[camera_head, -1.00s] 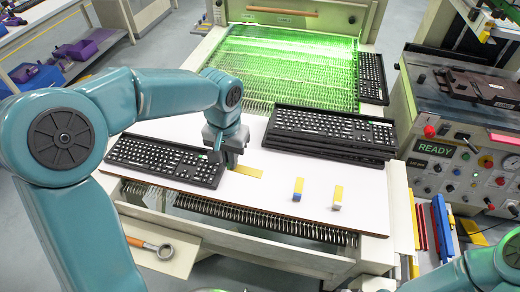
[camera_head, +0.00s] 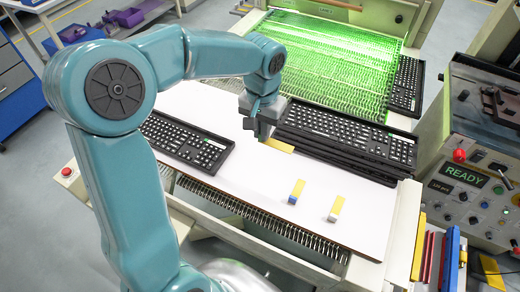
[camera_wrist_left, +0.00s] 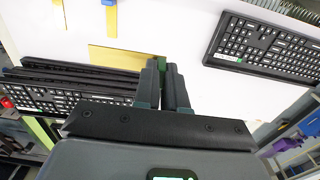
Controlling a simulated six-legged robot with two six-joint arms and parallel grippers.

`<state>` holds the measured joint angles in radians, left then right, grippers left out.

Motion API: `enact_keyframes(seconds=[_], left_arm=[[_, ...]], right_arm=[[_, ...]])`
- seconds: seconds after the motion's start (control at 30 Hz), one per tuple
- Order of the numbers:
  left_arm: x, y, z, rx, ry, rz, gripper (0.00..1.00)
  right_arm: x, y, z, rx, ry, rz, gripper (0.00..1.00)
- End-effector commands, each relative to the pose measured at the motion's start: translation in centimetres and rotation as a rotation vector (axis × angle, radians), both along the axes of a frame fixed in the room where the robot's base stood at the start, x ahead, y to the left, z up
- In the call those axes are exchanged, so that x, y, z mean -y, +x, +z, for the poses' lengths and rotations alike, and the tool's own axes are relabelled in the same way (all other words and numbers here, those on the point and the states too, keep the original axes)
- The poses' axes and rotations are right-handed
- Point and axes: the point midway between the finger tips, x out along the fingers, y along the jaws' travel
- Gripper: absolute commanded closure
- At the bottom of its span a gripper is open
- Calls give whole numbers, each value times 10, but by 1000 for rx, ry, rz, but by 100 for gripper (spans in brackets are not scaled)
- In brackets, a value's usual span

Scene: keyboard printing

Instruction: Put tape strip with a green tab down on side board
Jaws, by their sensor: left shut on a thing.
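My left gripper (camera_head: 262,132) is shut on the green-tabbed end of a yellow tape strip (camera_head: 279,145). In the left wrist view the strip (camera_wrist_left: 122,57) sticks out sideways from the fingers (camera_wrist_left: 168,72), and its green tab (camera_wrist_left: 160,62) shows between them. The strip is over the white side board (camera_head: 250,182), close to the left end of the keyboard stack. I cannot tell whether it touches the board. Two other yellow strips lie at the board's front: one with a blue tab (camera_head: 296,193), one with a whitish tab (camera_head: 336,208). My right gripper is not in view.
A single black keyboard (camera_head: 187,142) lies on the board's left; a keyboard stack (camera_head: 345,138) stands at right. Behind is the green-lit machine bed (camera_head: 325,62), with another keyboard (camera_head: 406,86) beside it. A control panel (camera_head: 465,180) stands at far right.

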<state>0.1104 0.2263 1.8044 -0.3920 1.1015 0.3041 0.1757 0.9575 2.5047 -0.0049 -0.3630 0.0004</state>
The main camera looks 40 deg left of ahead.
Motion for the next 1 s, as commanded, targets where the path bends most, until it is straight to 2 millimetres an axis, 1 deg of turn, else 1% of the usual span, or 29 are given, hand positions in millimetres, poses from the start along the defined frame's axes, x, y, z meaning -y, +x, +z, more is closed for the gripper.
enact_keyframes(seconds=[0.1, 0.4, 0.5, 0.73, 0.9, 1.0], left_arm=[[-2, -4, -28, -9, -1, 2, 100], [0, -3, -115, -9, -3, -1, 100], [0, -1, -136, -6, -2, -1, 100], [2, 2, -161, -4, -1, -3, 100], [3, 2, -188, -5, -1, -4, 100], [2, 3, -195, -3, -1, -2, 100]], right_arm=[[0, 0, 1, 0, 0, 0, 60], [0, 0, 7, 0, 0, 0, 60], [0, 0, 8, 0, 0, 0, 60], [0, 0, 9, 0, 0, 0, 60], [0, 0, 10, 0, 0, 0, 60], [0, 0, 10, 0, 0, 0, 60]])
